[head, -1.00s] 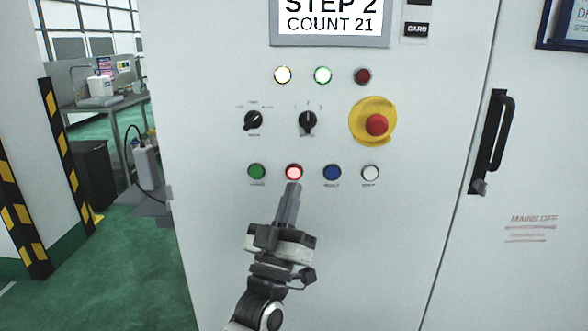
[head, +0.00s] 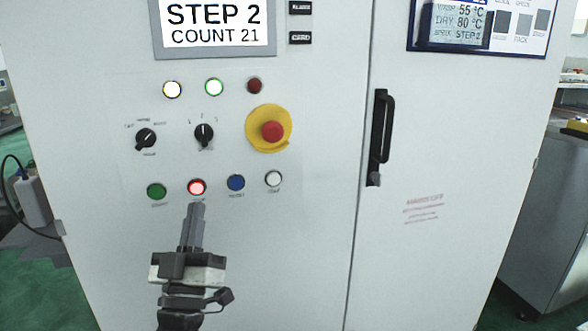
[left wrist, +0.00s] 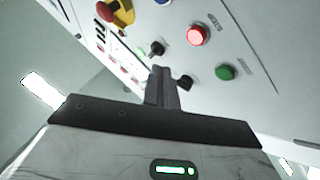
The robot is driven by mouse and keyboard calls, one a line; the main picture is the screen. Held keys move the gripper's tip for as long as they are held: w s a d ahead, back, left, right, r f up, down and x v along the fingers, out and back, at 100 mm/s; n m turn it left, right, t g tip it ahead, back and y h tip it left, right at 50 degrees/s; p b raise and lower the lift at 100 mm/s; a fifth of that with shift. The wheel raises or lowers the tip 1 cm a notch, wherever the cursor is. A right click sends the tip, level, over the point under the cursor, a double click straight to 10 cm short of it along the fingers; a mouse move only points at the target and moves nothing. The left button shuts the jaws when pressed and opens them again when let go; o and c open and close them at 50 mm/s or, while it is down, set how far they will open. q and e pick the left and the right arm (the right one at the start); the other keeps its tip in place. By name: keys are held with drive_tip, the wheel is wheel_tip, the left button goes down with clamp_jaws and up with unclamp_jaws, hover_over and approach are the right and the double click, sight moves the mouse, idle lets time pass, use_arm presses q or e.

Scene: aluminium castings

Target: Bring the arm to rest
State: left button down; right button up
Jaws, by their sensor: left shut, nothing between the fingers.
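My left gripper (head: 197,208) is shut and empty. In the head view its fingertips are just below the lit red button (head: 197,187) on the white cabinet's panel. In the left wrist view the shut fingers (left wrist: 162,72) point toward the panel, and the lit red button (left wrist: 198,35) is beyond them to the upper right. I cannot tell how wide the gap is between fingertips and panel. My right gripper is not in view.
The white cabinet (head: 310,230) fills most of the head view. A red emergency stop (head: 272,131) on a yellow base, knobs and other buttons are above and beside the gripper. A black door handle (head: 382,135) sticks out to the right. A grey unit (head: 550,215) stands at far right.

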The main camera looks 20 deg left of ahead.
use_arm(q)
drive_tip(key=s+d+f+m+g+h, duration=0.1)
drive_tip(key=d+f+m+g+h, duration=0.25)
drive_tip(key=f, duration=0.55)
drive_tip(key=s+d+f+m+g+h, duration=0.25)
drive_tip(key=d+f+g+h, duration=0.2)
drive_tip(key=f, duration=0.45)
drive_tip(key=s+d+f+m+g, duration=0.1)
drive_tip(key=s+d+f+g, duration=0.1)
drive_tip(key=s+f, duration=0.2)
drive_tip(key=s+d+f+m+g, duration=0.1)
drive_tip(key=s+d+f+g, duration=0.1)
drive_tip(key=s+f, duration=0.3)
drive_tip(key=s+d+f+m+g+h, duration=0.1)
drive_tip(key=s+d+f+g, duration=0.1)
drive_tip(key=f, duration=0.5)
drive_tip(key=shift+s+g, duration=0.9)
drive_tip(key=shift+s, duration=0.25)
drive_tip(key=shift+s+f, duration=0.1)
